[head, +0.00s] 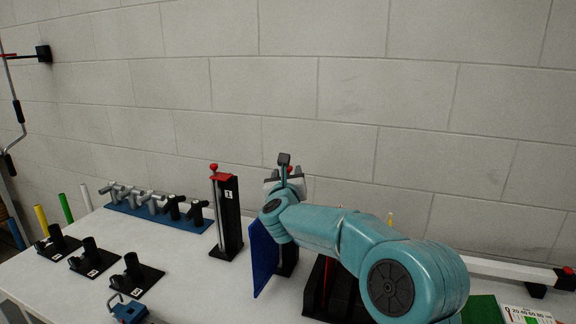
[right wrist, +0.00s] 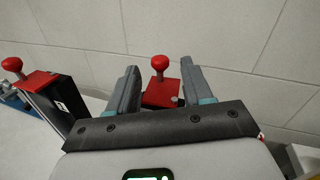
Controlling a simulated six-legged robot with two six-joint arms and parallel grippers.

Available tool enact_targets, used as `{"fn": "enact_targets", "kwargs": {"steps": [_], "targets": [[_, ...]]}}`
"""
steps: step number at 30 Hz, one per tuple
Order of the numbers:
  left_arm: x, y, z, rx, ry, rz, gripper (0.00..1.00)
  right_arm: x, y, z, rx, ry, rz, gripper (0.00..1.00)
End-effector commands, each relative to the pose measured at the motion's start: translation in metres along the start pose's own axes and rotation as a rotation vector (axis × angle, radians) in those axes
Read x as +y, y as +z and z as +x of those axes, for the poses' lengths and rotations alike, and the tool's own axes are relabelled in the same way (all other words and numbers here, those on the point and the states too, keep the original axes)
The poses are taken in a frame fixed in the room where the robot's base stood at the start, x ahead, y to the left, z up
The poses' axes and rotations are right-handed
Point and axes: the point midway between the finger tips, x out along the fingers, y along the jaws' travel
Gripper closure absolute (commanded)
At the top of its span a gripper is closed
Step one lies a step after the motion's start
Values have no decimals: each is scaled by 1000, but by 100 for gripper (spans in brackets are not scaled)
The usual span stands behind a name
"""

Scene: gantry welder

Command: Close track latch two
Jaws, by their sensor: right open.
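Track latch two shows in the right wrist view as a red block (right wrist: 160,93) with a red ball knob (right wrist: 159,63). It lies between the two fingers of my open right gripper (right wrist: 159,75), with gaps on both sides, so they do not appear to grip it. In the head view my right gripper (head: 284,165) is at the top of the second black post (head: 289,258). My arm and a blue panel (head: 263,258) hide most of that post. My left gripper is out of view.
Track latch one (head: 229,215), a black post marked 1 with a red top and knob, stands just left. Pipe pieces on a blue rack (head: 155,222) and black stands (head: 135,275) are further left. A block wall (head: 330,90) rises behind the white table.

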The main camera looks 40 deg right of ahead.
Motion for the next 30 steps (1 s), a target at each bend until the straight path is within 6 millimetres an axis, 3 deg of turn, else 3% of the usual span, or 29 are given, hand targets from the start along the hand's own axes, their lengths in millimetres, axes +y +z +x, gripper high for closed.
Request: {"fn": "enact_targets", "kwargs": {"steps": [6,15,16,20,21,30], "targets": [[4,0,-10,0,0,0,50,0,0,25,1,0,0,50],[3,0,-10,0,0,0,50,0,0,28,0,0,0,50],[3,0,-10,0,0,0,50,0,0,28,0,0,0,53],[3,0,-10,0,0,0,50,0,0,28,0,0,0,95],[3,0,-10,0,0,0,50,0,0,28,0,0,0,100],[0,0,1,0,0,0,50,1,-3,28,-5,25,3,100]]}}
